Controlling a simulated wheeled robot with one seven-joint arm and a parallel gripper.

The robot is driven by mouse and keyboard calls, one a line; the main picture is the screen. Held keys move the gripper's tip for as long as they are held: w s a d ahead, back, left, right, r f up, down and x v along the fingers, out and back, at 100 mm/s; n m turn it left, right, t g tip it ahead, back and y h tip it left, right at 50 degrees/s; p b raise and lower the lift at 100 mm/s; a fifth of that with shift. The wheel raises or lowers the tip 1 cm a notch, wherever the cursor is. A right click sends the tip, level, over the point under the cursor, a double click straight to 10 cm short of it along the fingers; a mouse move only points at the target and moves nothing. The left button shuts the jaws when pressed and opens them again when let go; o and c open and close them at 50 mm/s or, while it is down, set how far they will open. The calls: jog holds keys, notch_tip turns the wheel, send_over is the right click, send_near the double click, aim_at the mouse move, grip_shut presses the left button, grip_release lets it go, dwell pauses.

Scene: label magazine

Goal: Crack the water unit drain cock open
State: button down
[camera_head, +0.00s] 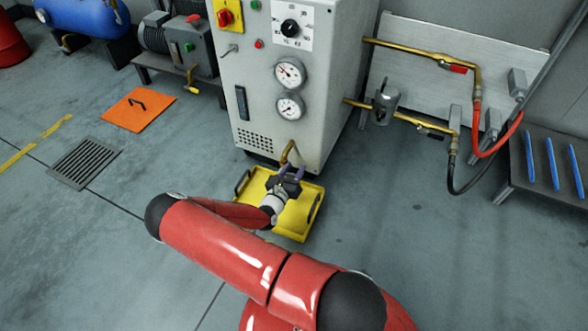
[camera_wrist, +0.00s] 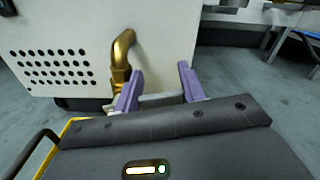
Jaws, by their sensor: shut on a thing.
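The water unit is a light grey cabinet (camera_head: 262,103) with dials and a switch panel. Its brass drain cock (camera_head: 290,150) sticks out low on the front and bends downward. In the wrist view the brass drain pipe (camera_wrist: 122,58) stands just left of my gripper (camera_wrist: 160,72), close against the left purple finger. In the head view my gripper (camera_head: 289,170) is at the cock, low over the yellow tray. The fingers are shut on a part of the cock, with a gap between them. The gripped part is mostly hidden by the fingers and gripper body.
The yellow tray (camera_head: 307,212) with raised rim and handles sits on the floor below the cock. Brass pipes (camera_head: 405,47) with valves and hoses are on the right. An orange plate (camera_head: 125,112) and a floor grate (camera_head: 86,163) are left. The floor right of the tray is clear.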

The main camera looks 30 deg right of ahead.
jog(key=c, duration=1.1)
grip_release()
jog(key=shift+f, duration=0.1)
